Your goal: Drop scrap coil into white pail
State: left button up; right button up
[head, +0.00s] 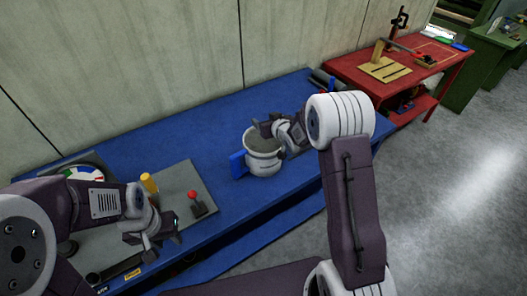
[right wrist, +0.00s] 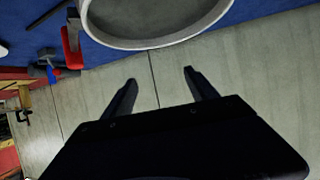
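The white pail (head: 263,166) stands upright on the blue bench. Its grey inside and rim also show at the top of the right wrist view (right wrist: 160,42); the visible part of the inside looks bare. My right gripper (head: 266,128) is at the pail's far rim in the head view. In the right wrist view its two fingers (right wrist: 160,82) are apart with nothing between them. My left gripper (head: 160,236) hangs over the front of the grey board; its fingers are too small and dark to read. I cannot make out the scrap coil in either view.
The blue bench (head: 215,135) runs along a panelled wall. A blue block (head: 238,164) is beside the pail. A yellow cylinder (head: 148,182) and a red-knobbed lever (head: 193,196) stand on the grey board (head: 178,178). A red table (head: 345,70) is at the right.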

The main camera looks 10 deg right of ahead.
jog(key=b+v, duration=0.1)
jog(key=v, duration=0.8)
jog(key=shift+a, duration=0.1)
notch_tip(320, 180, up, 3)
jog(key=s+a, duration=0.1)
jog(key=a, duration=0.1)
jog(key=s+f+m+g+h, duration=0.1)
jog(key=s+f+g, duration=0.4)
jog(key=s, duration=0.8)
jog(key=s+d+f+m+g, duration=0.1)
jog(key=s+f+g, duration=0.5)
jog(key=s, duration=0.7)
jog(key=shift+d+f+h, duration=0.25)
jog(key=shift+f+h, duration=0.15)
jog(key=shift+f, duration=0.6)
jog(key=shift+s, duration=0.1)
